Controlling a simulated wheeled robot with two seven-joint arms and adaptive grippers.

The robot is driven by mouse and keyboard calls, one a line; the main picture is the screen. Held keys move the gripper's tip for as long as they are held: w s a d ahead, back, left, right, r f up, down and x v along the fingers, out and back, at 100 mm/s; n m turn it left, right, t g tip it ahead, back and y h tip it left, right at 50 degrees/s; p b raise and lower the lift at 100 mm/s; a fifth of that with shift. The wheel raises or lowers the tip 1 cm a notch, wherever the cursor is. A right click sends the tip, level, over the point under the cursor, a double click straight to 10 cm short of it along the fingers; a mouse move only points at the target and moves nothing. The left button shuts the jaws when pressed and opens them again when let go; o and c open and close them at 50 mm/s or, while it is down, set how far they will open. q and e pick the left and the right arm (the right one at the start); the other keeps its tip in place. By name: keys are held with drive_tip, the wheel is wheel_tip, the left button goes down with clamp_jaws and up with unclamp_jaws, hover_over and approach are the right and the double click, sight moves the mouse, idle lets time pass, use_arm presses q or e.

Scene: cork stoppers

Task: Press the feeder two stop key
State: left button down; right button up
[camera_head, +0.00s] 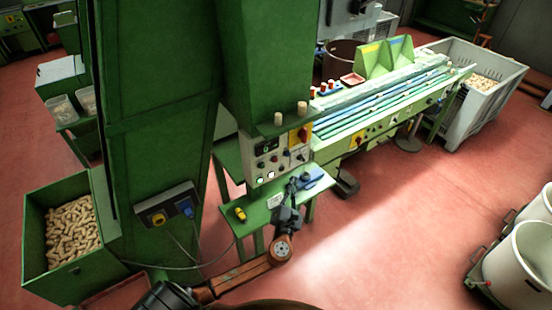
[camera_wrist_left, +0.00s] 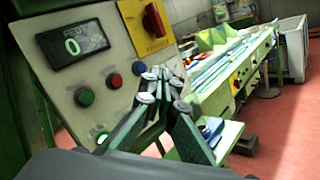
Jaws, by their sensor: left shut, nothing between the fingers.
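A grey control panel (camera_head: 250,170) is mounted on the green machine; it fills the upper left of the left wrist view (camera_wrist_left: 62,75). It carries a display (camera_wrist_left: 73,46) reading 0, a green button (camera_wrist_left: 84,97), a red button (camera_wrist_left: 115,81), a dark button (camera_wrist_left: 139,68) and a lit white-green key (camera_wrist_left: 102,138). I cannot read which key is feeder two stop. My left gripper (camera_head: 292,186) is shut and empty in front of the panel's lower right part. In the wrist view its fingers (camera_wrist_left: 158,82) hide part of the panel; contact cannot be told. My right gripper is out of view.
A yellow-red switch (camera_wrist_left: 154,20) sits at the panel's upper right. A green shelf (camera_head: 262,215) below holds a yellow item (camera_head: 240,214) and a blue item (camera_head: 312,174). A long green sorting table (camera_head: 375,125) extends right. Open red floor (camera_head: 390,230) lies at the right.

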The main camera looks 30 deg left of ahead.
sight(275, 160)
use_arm(q)
drive_tip(key=shift+r, duration=0.2)
drive_tip(key=w+a+b, duration=0.2)
drive_tip(key=w+a, duration=0.1)
drive_tip(key=a, duration=0.5)
drive_tip(key=shift+w+b, duration=0.15)
drive_tip(key=shift+b, duration=0.2)
idle(0.3)
idle(1.0)
drive_tip(key=shift+w+a, duration=0.1)
drive_tip(key=shift+a, duration=0.05)
